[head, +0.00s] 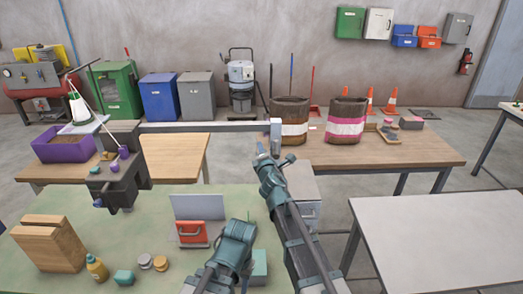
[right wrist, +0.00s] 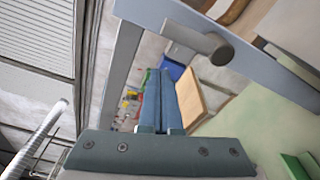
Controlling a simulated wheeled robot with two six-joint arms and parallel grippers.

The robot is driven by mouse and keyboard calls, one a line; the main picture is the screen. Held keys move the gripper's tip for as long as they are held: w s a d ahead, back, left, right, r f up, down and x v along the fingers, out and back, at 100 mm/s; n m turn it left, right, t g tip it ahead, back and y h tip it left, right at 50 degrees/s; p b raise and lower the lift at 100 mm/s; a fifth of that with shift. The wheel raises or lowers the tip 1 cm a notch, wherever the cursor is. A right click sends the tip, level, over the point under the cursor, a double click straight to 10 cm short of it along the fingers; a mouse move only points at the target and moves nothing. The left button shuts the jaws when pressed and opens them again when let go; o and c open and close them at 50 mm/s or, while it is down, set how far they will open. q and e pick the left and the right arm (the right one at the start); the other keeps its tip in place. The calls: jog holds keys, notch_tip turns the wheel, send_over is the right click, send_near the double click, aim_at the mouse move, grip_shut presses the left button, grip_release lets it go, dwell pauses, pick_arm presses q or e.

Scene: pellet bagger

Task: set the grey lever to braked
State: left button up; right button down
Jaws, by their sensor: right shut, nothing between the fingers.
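A long light-grey bar (head: 205,127), which I take for the grey lever, runs level to the right from above the dark grey machine (head: 120,182). It ends in a pale block (head: 276,136). In the right wrist view a grey bar (right wrist: 262,72) crosses the top right, with a short round grey peg (right wrist: 200,42) on it. My right gripper (head: 263,152) is shut and empty, just below and beside the bar's right end; I cannot tell whether it touches. It also shows in the right wrist view (right wrist: 158,74). My left gripper's fingers are not visible.
Two sacks (head: 289,120) (head: 346,120) stand on the wooden table behind. A pale table (head: 440,235) at right is bare.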

jog(key=s+d, duration=0.1)
jog(key=s, duration=0.9)
jog(key=shift+d, duration=0.2)
jog(key=s+d+f+m+g+h, duration=0.3)
jog(key=s+f+m, duration=0.1)
jog(key=f+m, duration=0.2)
jog(key=s+d+f+m+g+h, duration=0.2)
jog(key=s+d+f+m+g, duration=0.2)
jog(key=f+m, duration=0.2)
jog(key=s+a+f+m+g, duration=0.1)
jog(key=s+f+m+g, duration=0.1)
jog(key=s, duration=0.5)
jog(key=s+a+f+m+g+y, duration=0.1)
jog(key=s+a+f+m+g, duration=0.1)
jog(key=s, duration=0.5)
jog(key=s+a+f+m+g, duration=0.1)
jog(key=s+f+m+g, duration=0.2)
jog(key=s+g, duration=0.3)
jog(key=shift+s+a+f+y, duration=0.3)
jog(key=shift+s+f, duration=0.1)
jog(key=shift+f, duration=0.5)
